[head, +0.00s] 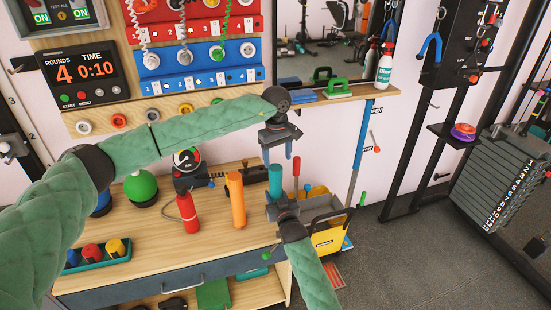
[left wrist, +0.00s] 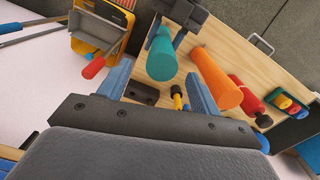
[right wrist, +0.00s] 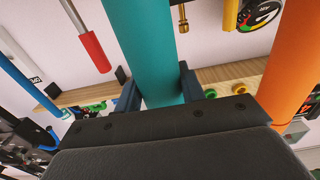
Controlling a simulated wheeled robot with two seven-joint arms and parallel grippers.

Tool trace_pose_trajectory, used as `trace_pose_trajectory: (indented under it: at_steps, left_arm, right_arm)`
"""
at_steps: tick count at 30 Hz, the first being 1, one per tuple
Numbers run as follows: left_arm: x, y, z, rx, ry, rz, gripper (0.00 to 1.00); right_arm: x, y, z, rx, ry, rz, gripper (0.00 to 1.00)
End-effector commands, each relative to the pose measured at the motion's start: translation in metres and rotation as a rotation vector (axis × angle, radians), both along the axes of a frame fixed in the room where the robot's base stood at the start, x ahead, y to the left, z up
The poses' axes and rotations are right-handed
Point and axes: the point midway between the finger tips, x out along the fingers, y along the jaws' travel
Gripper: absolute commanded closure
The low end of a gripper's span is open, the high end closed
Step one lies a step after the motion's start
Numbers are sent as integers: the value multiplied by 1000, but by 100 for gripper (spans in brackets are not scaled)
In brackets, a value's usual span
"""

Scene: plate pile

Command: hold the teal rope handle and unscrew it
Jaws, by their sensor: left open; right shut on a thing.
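The teal rope handle (head: 275,176) is an upright cylinder at the right end of the wooden bench. My right gripper (head: 275,205) is shut on it low down, and the right wrist view shows the teal cylinder (right wrist: 145,50) between the fingers. My left gripper (head: 279,154) is open and empty above the handle, apart from it. In the left wrist view the handle's teal end (left wrist: 162,58) faces the camera, beyond and between the open fingers (left wrist: 158,86). The handle's lower end is hidden behind my right gripper.
An orange cylinder (head: 236,200) stands just left of the teal handle, and a red one (head: 188,214) farther left. A thin red-handled rod (head: 296,166) is close on the right. A yellow bucket (head: 328,241) stands beyond the bench (head: 150,255).

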Motion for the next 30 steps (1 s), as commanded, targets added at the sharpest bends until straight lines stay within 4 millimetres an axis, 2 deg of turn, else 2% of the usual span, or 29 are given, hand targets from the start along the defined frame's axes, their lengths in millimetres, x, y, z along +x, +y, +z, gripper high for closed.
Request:
trace_pose_trajectory:
  at_steps: [9, 15, 23, 30]
  left_arm:
    - [4, 5, 8, 16, -23, -382, 36]
    - [4, 7, 8, 25, -23, -562, 36]
    - [4, 7, 4, 24, -22, -631, 36]
    - [4, 7, -16, 24, -21, -630, 36]
  right_arm:
    - [0, 0, 0, 0, 0, 0, 100]
    - [0, 0, 0, 0, 0, 0, 100]
    - [0, 0, 0, 0, 1, 0, 100]
    - [0, 0, 0, 0, 1, 0, 100]
